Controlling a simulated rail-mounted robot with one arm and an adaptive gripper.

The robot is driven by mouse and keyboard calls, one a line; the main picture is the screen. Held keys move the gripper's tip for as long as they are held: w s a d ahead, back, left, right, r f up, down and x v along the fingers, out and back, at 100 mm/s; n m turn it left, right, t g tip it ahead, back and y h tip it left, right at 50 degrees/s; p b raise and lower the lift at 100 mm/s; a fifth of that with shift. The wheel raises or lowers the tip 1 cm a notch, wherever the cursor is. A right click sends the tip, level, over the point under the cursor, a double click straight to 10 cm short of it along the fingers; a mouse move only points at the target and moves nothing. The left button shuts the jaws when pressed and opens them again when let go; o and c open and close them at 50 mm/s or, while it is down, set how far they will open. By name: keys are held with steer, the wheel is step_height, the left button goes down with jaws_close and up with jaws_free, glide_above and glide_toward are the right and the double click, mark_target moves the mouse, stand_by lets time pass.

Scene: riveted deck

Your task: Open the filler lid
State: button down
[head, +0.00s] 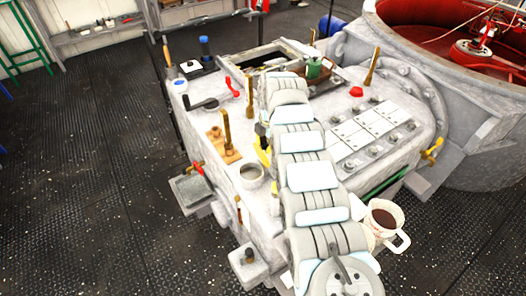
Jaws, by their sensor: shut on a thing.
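My arm rises across the middle of the head view and bends over the pale riveted machine housing (330,160). My gripper (261,138) shows only as a small dark part at the arm's left edge. It is low over the housing top and appears shut on a yellow handle (264,156). The fingertips and most of what they hold are hidden behind the arm. I cannot make out the filler lid for certain. A square opening (268,57) with a dark inside stands uncovered at the back of the housing.
A round grey cup-like fitting (251,173) stands left of my arm. A green-topped object (316,69) is behind; a mug (384,219) is front right. Open floor lies left.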

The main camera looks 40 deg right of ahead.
steer(key=d+b, duration=0.2)
steer(key=shift+s+f+b, duration=0.15)
steer(key=shift+s+b, duration=0.05)
steer(key=shift+b, duration=0.15)
steer(key=shift+a, duration=0.1)
steer(key=c, duration=0.9)
jaws_free()
step_height(320, 180, up, 12)
steer(key=s, duration=0.1)
steer(key=shift+s, duration=0.25)
steer(key=shift+a, duration=0.15)
